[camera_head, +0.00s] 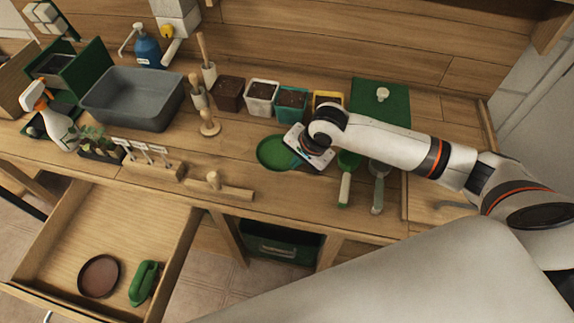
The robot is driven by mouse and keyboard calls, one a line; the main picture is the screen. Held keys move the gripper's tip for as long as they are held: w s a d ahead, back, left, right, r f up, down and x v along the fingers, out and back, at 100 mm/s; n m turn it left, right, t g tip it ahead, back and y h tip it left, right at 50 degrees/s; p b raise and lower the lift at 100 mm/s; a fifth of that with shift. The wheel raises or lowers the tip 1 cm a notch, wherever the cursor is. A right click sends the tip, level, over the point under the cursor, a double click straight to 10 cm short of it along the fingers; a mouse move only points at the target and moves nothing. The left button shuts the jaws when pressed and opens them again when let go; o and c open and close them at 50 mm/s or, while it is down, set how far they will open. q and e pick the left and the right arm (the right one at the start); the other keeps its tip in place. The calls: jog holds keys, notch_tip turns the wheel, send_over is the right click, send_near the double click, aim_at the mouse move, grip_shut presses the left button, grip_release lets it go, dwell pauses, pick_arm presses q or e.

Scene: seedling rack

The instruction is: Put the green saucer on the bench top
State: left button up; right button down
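The green saucer (272,154) is at the middle of the wooden bench top (235,165). It looks level, on or very close to the surface. My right gripper (296,154) is over the saucer's right rim, and its hand hides that part. The fingers are too small and hidden to tell whether they grip the rim. My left gripper is not in view.
Several soil-filled pots (262,92) stand behind the saucer. Two trowels (346,180) lie to its right, and a wooden tamper (218,187) to its front left. A grey basin (133,98) is at left. An open drawer (125,225) holds a brown saucer (99,276) and a green brush (144,283).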

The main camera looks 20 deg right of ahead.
aim_at(293, 178)
jog(key=shift+d+f, duration=0.2)
jog(key=shift+f, duration=0.75)
notch_tip(293, 178, down, 3)
jog(key=shift+f, duration=0.1)
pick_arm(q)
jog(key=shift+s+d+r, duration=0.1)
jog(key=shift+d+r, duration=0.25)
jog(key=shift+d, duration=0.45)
pick_arm(e)
jog(key=shift+f, duration=0.25)
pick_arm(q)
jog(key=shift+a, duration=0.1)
pick_arm(e)
jog(key=shift+f, duration=0.1)
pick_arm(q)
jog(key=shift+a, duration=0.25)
pick_arm(e)
jog(key=c, duration=1.7)
grip_release()
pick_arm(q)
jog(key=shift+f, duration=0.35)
pick_arm(e)
jog(key=v, duration=1.2)
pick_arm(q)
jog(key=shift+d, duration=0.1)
